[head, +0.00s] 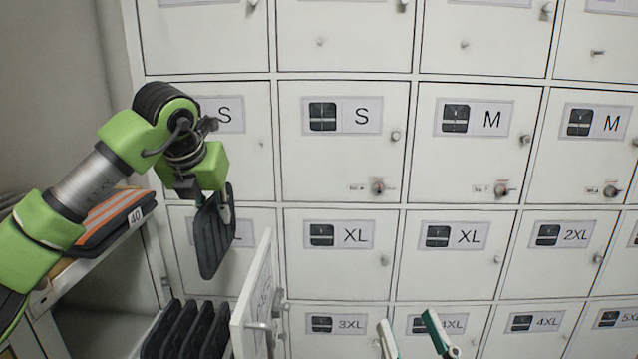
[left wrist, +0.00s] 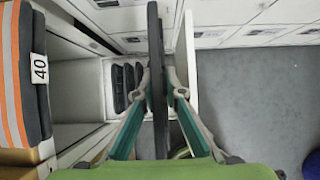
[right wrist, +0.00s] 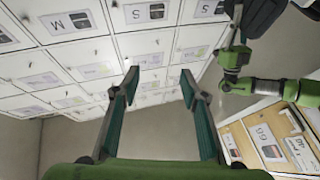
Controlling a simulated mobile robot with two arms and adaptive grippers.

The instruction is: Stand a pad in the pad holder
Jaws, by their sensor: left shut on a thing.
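A dark, flat pad (head: 212,242) hangs upright from my left gripper (head: 222,200), which is shut on it. In the left wrist view the pad (left wrist: 157,85) stands edge-on between the two fingers (left wrist: 166,78). Several dark pads (head: 183,331) stand side by side in an open, white-walled compartment below it; the left wrist view shows these pads (left wrist: 122,84) to the left of the held one. The held pad is above and apart from them. The compartment's floor is mostly hidden in the head view. My right gripper (head: 408,324) is open and empty; the right wrist view confirms it (right wrist: 159,84).
A white panel with a handle (head: 256,305) stands just right of the pads. White lockers labelled by size (head: 340,140) fill the background. An orange-striped dark garment marked 40 (head: 112,220) lies on a shelf at left.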

